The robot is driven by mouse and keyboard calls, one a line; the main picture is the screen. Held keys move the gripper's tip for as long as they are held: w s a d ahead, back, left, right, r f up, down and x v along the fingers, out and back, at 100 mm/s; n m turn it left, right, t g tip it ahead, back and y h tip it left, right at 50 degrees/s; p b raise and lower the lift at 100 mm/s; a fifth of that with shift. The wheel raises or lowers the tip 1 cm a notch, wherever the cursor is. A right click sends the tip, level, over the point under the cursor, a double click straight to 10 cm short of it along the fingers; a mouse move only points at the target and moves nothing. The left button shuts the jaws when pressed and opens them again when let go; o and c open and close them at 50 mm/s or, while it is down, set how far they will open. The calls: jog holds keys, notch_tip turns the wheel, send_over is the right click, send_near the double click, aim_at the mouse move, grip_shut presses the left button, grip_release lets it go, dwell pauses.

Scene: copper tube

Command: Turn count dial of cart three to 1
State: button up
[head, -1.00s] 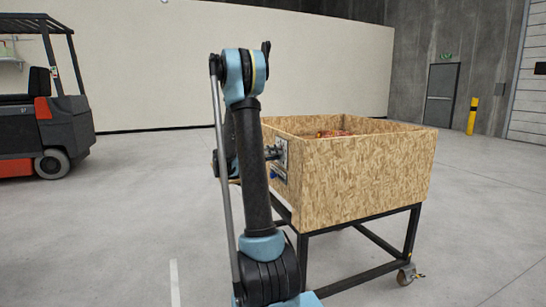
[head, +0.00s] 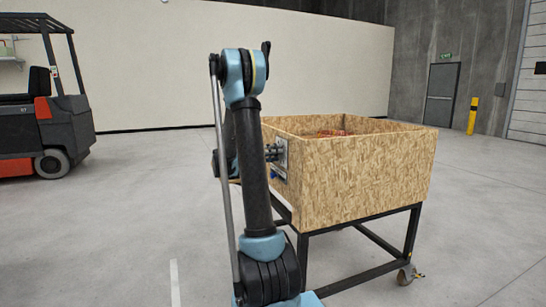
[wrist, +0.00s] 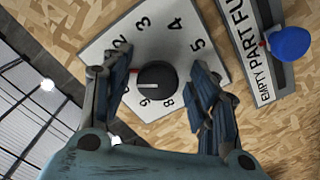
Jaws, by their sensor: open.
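The count dial's black knob (wrist: 157,82) sits on a white square plate (wrist: 137,42) on the cart's side, in the wrist view. Its white pointer line points left in the picture, and a red mark shows beside the knob. The numbers 3, 4, 5, 8 and 9 are readable; others are partly or wholly hidden by the fingers. My gripper (wrist: 160,72) is open, one finger on each side of the knob, with gaps visible. In the head view, my gripper (head: 273,152) is at the plate (head: 281,158) on the left face of the wooden cart (head: 360,180).
A blue knob (wrist: 291,43) on a holder labelled "EMPTY PART FU..." is right of the dial. The cart stands on a black wheeled frame (head: 335,228). A forklift (head: 40,115) is at far left. The surrounding floor is clear.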

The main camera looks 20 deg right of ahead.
jog(key=a, duration=1.2)
jog(key=shift+s, duration=0.15)
jog(key=s+d+f+n+y, duration=0.1)
jog(key=s+f+n+y, duration=0.2)
jog(key=s, duration=0.7)
jog(key=s+d+f+n+y, duration=0.15)
jog(key=s+y, duration=0.35)
jog(key=s, duration=0.5)
jog(key=s+a+f+n+y, duration=0.2)
jog(key=s+a+f+y, duration=0.3)
jog(key=s, duration=0.5)
jog(key=s+a+f+n+t+y, duration=0.1)
jog(key=s+a+f+n+y, duration=0.1)
jog(key=s+a+f+y, duration=0.3)
jog(key=s+a+f, duration=0.4)
jog(key=s, duration=0.1)
jog(key=shift+s+a+n+t, duration=0.2)
jog(key=shift+a+n+t, duration=0.1)
jog(key=shift+n, duration=0.05)
